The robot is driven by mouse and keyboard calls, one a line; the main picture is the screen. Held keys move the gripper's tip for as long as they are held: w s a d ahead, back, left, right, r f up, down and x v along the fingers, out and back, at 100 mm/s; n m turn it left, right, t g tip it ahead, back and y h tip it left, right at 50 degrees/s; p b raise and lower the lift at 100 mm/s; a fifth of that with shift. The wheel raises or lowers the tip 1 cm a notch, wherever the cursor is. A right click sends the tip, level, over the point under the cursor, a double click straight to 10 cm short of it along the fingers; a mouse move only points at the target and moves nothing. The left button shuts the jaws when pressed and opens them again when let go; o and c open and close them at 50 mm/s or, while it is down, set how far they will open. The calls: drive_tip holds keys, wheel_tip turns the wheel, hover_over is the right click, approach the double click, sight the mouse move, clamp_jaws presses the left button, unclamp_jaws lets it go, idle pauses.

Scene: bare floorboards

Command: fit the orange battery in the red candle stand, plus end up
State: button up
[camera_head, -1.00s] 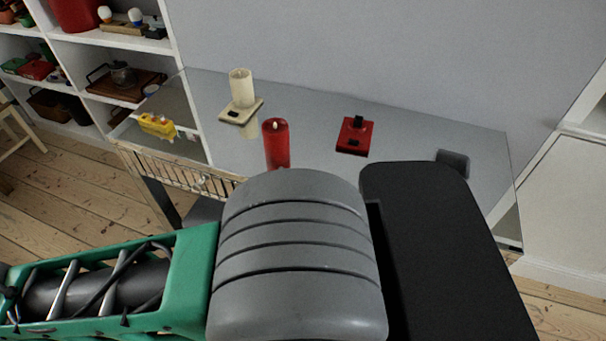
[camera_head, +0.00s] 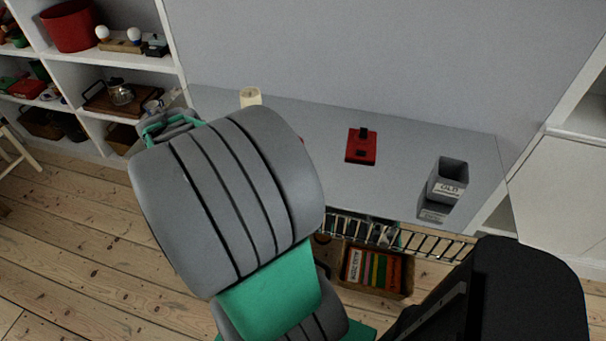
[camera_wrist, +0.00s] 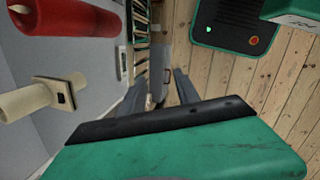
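The red candle stand (camera_head: 361,152) lies on the grey table in the head view, with a small black part standing on its far side. The red candle (camera_wrist: 65,17) is at the upper left of the wrist view; in the head view my arm hides nearly all of it. I cannot make out the orange battery. My gripper (camera_wrist: 160,85) is in the wrist view, its two dark fingers apart, with a small pale patch between them that I cannot identify. In the head view my arm covers the table's left part.
A cream candle (camera_head: 250,97) stands at the table's back left; its cream stand (camera_wrist: 62,94) shows in the wrist view. A grey bin (camera_head: 447,180) with "OLD" on it stands at the table's right. A brown box (camera_head: 377,288) of books is below. Shelves are left.

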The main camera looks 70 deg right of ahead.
drive_tip(key=s+d+r+n+g+p, duration=0.2)
drive_tip(key=s+d+n+g, duration=0.1)
drive_tip(key=s+d, duration=0.75)
drive_tip(key=x, duration=0.5)
drive_tip(key=d+x, duration=0.1)
drive_tip(key=x, duration=0.1)
drive_tip(key=shift+w+f, duration=0.3)
drive_tip(key=shift+s+d+f, duration=0.1)
drive_tip(key=shift+f, duration=0.25)
drive_tip(key=shift+c, duration=0.6)
clamp_jaws()
